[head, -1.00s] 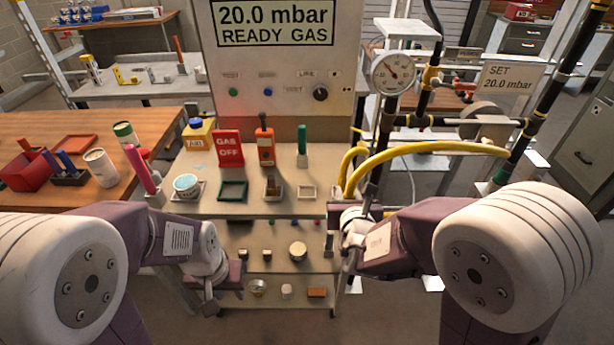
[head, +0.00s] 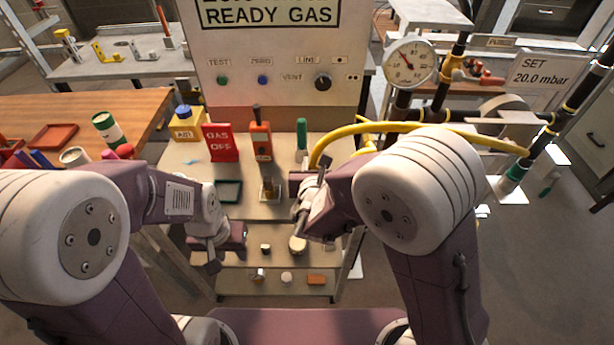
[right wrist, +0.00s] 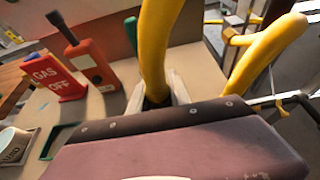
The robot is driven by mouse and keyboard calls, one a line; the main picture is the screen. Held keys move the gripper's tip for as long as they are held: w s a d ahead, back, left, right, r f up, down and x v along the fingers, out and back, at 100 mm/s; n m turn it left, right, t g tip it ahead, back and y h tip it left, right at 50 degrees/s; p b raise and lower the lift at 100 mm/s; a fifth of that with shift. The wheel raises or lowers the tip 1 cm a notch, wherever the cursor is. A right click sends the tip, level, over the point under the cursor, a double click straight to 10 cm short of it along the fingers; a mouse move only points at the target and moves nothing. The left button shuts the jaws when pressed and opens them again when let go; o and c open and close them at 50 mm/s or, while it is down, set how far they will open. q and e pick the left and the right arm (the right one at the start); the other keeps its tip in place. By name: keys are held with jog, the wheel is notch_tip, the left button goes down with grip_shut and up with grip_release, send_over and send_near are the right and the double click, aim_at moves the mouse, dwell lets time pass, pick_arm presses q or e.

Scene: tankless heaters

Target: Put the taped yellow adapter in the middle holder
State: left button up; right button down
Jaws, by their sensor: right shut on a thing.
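My right gripper (right wrist: 157,88) is shut around a thick yellow hose (right wrist: 156,45), with something black low between its fingers. The hose also shows in the head view (head: 420,126), arching right toward the black pipework. I cannot make out a separate taped adapter. In the head view the right gripper (head: 306,180) is over the bench's right front; its fingers are mostly hidden. A middle holder (head: 270,196) stands in front of the orange tool, between a green-framed holder (head: 229,191) and my right gripper. My left gripper (head: 227,250) hangs at the bench's front left, its fingers unclear.
The red GAS OFF sign (head: 221,142), orange tool (head: 261,141) and green-handled item (head: 302,138) stand at the back of the bench. A gauge (head: 409,63) and piping are at the right. Small parts lie on the lower shelves (head: 285,277).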

jog(key=shift+a+f, duration=0.35)
jog(key=shift+a, duration=0.45)
jog(key=shift+f+b, duration=0.45)
jog(key=shift+f, duration=1.6)
jog(key=shift+f, duration=0.15)
jog(key=c, duration=1.2)
grip_release()
